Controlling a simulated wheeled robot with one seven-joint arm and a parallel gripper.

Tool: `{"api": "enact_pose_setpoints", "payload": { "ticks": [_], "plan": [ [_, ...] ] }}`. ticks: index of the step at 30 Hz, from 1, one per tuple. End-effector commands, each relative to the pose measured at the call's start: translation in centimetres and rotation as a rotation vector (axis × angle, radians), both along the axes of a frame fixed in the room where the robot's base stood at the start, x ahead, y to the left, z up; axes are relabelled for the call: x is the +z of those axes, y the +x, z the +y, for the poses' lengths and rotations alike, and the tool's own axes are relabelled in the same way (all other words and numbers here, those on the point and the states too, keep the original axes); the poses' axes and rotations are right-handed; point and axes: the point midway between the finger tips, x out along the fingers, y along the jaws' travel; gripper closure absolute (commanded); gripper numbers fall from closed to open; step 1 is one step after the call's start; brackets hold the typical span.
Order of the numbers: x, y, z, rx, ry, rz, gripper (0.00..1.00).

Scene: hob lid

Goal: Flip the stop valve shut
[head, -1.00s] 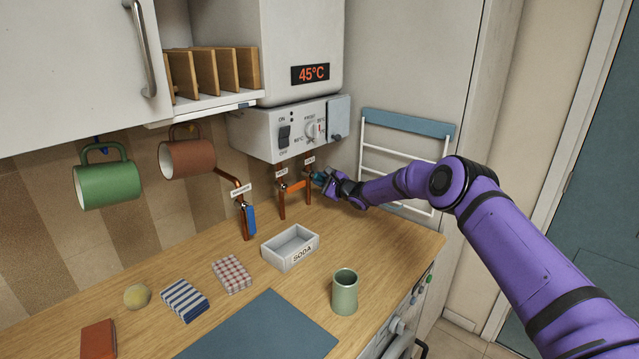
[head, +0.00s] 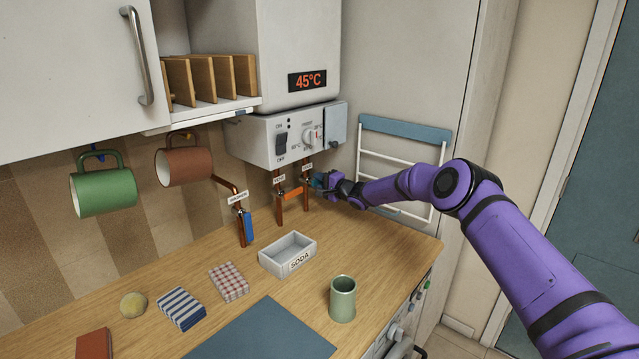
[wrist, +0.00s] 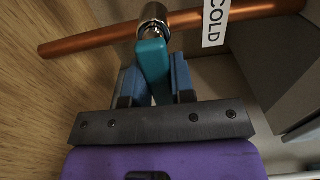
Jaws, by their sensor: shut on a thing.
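My gripper (head: 322,183) is at the right-hand copper pipe under the heater. In the wrist view my gripper (wrist: 153,85) has its two blue-padded fingers on either side of a teal lever (wrist: 152,62), shut on it. The lever joins a metal valve body (wrist: 153,18) on a copper pipe (wrist: 90,42) tagged COLD (wrist: 214,22). It points out crosswise to the pipe. An orange lever (head: 291,193) lies across the middle pipe. A blue lever (head: 248,227) hangs along the left pipe. The other tags are too small to read surely.
The heater control box (head: 285,135) is just above my gripper, and a white rack (head: 400,170) is on the wall behind my arm. A soda tray (head: 287,256), a green cup (head: 342,298) and folded cloths (head: 229,282) are on the counter. Mugs (head: 103,190) hang left.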

Motion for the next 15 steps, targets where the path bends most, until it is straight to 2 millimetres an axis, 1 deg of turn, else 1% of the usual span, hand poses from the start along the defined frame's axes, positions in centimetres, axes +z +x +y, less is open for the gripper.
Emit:
{"api": "enact_pose_setpoints", "payload": {
  "ticks": [15],
  "plan": [
    [-0.07,-0.06,-0.01,0.001,-0.024,-0.027,1.0]
  ]
}}
